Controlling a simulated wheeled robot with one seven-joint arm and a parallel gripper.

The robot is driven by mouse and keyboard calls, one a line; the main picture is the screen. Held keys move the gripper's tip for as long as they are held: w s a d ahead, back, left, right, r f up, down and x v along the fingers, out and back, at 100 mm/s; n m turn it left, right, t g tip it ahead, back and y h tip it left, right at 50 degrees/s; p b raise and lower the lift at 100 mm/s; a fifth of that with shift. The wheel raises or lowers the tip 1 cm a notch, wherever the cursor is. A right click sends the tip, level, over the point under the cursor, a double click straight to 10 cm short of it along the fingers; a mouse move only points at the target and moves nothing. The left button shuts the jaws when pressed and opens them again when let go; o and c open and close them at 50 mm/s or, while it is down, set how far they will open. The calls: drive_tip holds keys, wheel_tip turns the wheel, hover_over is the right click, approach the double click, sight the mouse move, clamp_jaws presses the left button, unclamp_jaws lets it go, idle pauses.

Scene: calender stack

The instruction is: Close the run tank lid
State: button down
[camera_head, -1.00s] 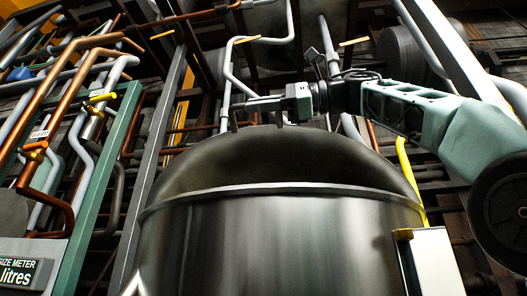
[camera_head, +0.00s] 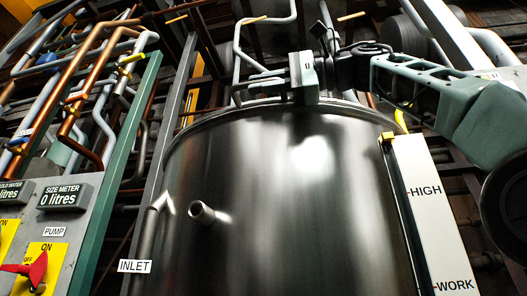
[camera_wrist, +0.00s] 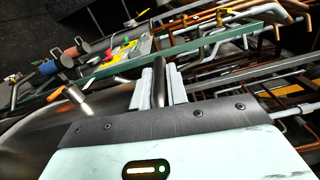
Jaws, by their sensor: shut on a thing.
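The run tank (camera_head: 290,200) is a large dark steel cylinder filling the middle of the head view. Its lid (camera_head: 345,104) shows only as a thin edge along the top rim, seen from below; its top is hidden and I cannot tell whether a small gap remains. My gripper (camera_head: 262,83) is at the top of the tank, over its rim. In the wrist view, my gripper (camera_wrist: 161,86) has its pale fingers shut on a dark bar, the lid handle (camera_wrist: 159,92).
A level gauge (camera_head: 428,215) marked HIGH and WORK stands at the tank's right side. A short pipe stub (camera_head: 202,212) juts from the tank's front. A control panel (camera_head: 55,225) with a red valve handle is at left. Pipes and beams crowd behind.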

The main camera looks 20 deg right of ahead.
drive_tip(key=shift+f, duration=0.5)
drive_tip(key=shift+w+f+b, duration=0.1)
drive_tip(key=shift+f+b, duration=0.05)
drive_tip(key=shift+b, duration=0.15)
drive_tip(key=c, duration=1.4)
unclamp_jaws()
drive_tip(key=shift+r, duration=0.2)
drive_tip(key=p+v, duration=0.1)
drive_tip(key=v, duration=1.6)
drive_tip(key=shift+s+d, duration=0.2)
drive_tip(key=shift+s, duration=0.05)
drive_tip(key=shift+f, duration=0.1)
